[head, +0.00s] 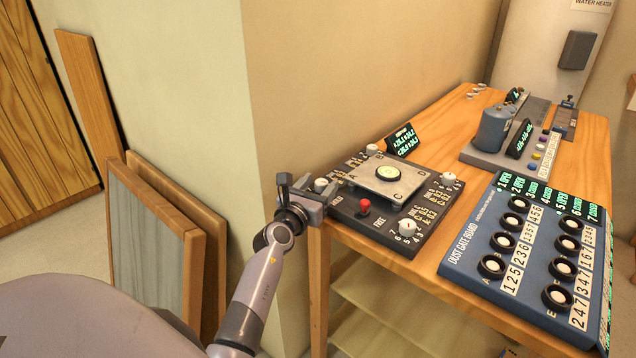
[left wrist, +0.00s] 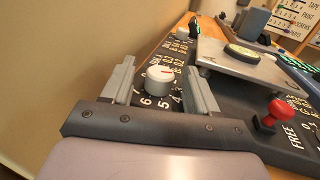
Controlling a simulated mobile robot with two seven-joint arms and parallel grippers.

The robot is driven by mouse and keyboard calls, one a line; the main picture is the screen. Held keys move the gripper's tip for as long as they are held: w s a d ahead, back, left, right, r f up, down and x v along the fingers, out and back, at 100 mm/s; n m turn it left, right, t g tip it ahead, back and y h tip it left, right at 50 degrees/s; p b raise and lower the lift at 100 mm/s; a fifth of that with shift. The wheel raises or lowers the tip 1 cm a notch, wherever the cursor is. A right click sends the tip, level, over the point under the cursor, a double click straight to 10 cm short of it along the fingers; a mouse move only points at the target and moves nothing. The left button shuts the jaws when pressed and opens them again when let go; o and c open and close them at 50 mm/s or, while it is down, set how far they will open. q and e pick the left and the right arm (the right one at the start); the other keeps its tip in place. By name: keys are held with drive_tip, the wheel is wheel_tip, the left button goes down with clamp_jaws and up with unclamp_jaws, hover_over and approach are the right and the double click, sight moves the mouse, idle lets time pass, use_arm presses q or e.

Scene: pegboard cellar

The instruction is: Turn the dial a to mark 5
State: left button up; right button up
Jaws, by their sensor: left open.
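A white dial (left wrist: 159,79) with a red pointer line sits on the dark control panel. Numbers 7, 6, 5 and 4 show around its near side, and its pointer runs toward the right in the left wrist view. My left gripper (left wrist: 160,73) is open, with one finger on each side of this dial and gaps visible. In the head view the left gripper (head: 306,187) is at the panel's left corner, around the same dial (head: 320,184). My right gripper is not in view.
The panel (head: 375,212) has other white dials (head: 408,227), a red knob (head: 365,206) and a raised metal plate (head: 389,177). A blue dust gate board (head: 470,262) lies at right. A wall (head: 320,80) rises close behind the gripper.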

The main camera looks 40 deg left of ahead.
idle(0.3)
use_arm(q)
drive_tip(key=c, duration=1)
drive_tip(key=m+h+b, duration=0.2)
drive_tip(key=h+b, duration=0.1)
drive_tip(key=shift+a+f, duration=0.1)
drive_tip(key=shift+a, duration=0.2)
drive_tip(key=shift+c, duration=0.2)
drive_tip(key=shift+m+h+b, duration=0.6)
drive_tip(key=shift+h+b, duration=0.35)
drive_tip(key=shift+h, duration=0.05)
drive_tip(key=shift+a+m+h+b, duration=0.1)
drive_tip(key=shift+m+h+b, duration=0.3)
drive_tip(key=shift+h+b, duration=0.45)
drive_tip(key=shift+r+m+h+b, duration=0.25)
drive_tip(key=shift+m+b, duration=0.15)
drive_tip(key=shift+b, duration=0.15)
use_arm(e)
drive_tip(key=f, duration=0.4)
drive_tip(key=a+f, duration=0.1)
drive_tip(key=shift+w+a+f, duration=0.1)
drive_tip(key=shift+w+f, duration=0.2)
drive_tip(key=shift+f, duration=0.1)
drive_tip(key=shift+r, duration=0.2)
